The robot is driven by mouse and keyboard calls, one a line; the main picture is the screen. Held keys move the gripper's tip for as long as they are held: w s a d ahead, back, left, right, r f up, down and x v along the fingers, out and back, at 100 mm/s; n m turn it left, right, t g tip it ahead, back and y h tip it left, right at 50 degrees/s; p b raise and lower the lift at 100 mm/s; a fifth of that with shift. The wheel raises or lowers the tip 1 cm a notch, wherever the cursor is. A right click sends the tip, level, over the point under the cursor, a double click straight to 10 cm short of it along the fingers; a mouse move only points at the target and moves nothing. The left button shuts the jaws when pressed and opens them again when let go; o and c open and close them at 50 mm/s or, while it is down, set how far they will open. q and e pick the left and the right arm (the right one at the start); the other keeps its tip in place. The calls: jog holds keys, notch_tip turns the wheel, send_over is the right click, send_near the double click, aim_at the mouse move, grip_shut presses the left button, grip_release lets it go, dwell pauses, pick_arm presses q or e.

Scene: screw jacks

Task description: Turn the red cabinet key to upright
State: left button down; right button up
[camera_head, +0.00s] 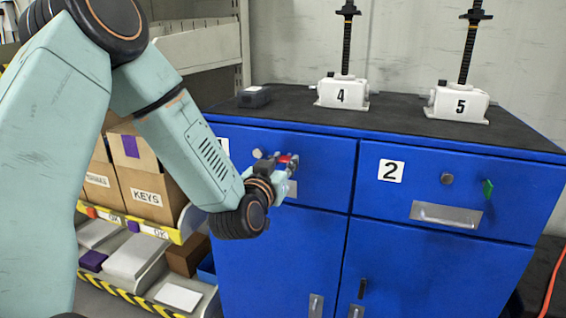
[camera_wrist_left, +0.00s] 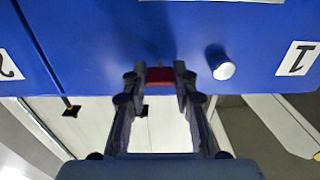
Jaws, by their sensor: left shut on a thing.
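The red key (camera_head: 286,160) is at the front of the upper left drawer (camera_head: 325,165) of the blue cabinet, mostly covered by my gripper in the head view. My left gripper (camera_head: 281,165) is shut on the key. In the left wrist view the red key (camera_wrist_left: 160,74) shows as a short red block between my two fingertips (camera_wrist_left: 160,82), close to the blue drawer face. How far the key is turned is hard to tell. My right gripper is in neither view.
A green key (camera_head: 487,189) stands out from drawer 2. A round knob (camera_wrist_left: 222,66) sits beside my gripper in the left wrist view. Screw jacks 4 (camera_head: 342,95) and 5 (camera_head: 460,104) stand on the cabinet top. Boxes marked KEYS (camera_head: 150,185) stand on shelving at left.

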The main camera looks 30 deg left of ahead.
pick_arm(q)
jog(key=shift+r+n, duration=0.15)
jog(key=shift+n, duration=0.15)
jog(key=n, duration=0.3)
jog(key=n+b, duration=0.1)
jog(key=n, duration=0.4)
jog(key=shift+a, duration=0.1)
jog(key=n+b, duration=0.1)
jog(key=n, duration=0.3)
jog(key=shift+n+b, duration=0.3)
jog(key=n+b, duration=0.1)
jog(key=n, duration=0.3)
jog(key=shift+n+b, duration=0.35)
jog(key=shift+n, duration=0.05)
jog(key=c, duration=1.1)
grip_release()
jog(key=shift+c, duration=0.2)
jog(key=shift+o, duration=0.5)
